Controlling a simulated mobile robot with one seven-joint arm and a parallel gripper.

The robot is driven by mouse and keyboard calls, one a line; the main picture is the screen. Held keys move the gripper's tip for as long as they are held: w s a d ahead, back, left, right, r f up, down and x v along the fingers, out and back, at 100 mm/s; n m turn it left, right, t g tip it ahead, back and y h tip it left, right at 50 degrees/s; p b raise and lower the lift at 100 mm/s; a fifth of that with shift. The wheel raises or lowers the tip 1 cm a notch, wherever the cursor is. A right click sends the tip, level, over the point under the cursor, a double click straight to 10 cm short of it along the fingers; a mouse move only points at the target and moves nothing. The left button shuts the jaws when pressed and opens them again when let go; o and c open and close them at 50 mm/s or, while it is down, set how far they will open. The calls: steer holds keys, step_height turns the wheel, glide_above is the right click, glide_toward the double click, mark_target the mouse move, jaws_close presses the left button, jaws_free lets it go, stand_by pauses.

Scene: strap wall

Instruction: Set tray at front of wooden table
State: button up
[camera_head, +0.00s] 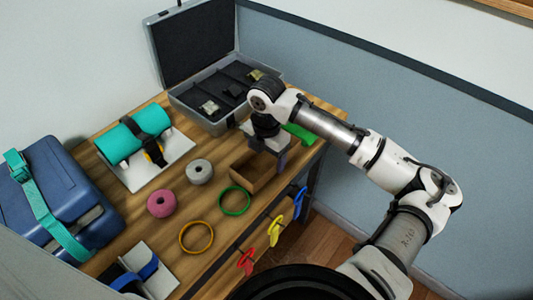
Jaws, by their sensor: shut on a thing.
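The wooden table (118,207) runs from the lower left to the upper right. A small brown open tray (245,172) is at its front right part, close to the front edge. My gripper (280,163) points down at the tray's right side and is shut on its wall. The fingertips and part of the tray are hidden by the gripper. I cannot tell whether the tray touches the tabletop.
A green ring (235,201), an orange ring (196,237), a grey roll (200,172) and a pink roll (162,203) lie left of the tray. An open grey case (205,122) stands behind. Red (246,262), yellow (275,231) and blue (299,202) clips hang at the front edge.

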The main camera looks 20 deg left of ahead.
mark_target(266, 162)
steer(key=o, duration=1.1)
steer(key=shift+f, duration=0.15)
steer(key=shift+o, duration=0.2)
step_height(266, 162, up, 12)
steer(key=b, duration=0.2)
steer(key=shift+b, duration=0.35)
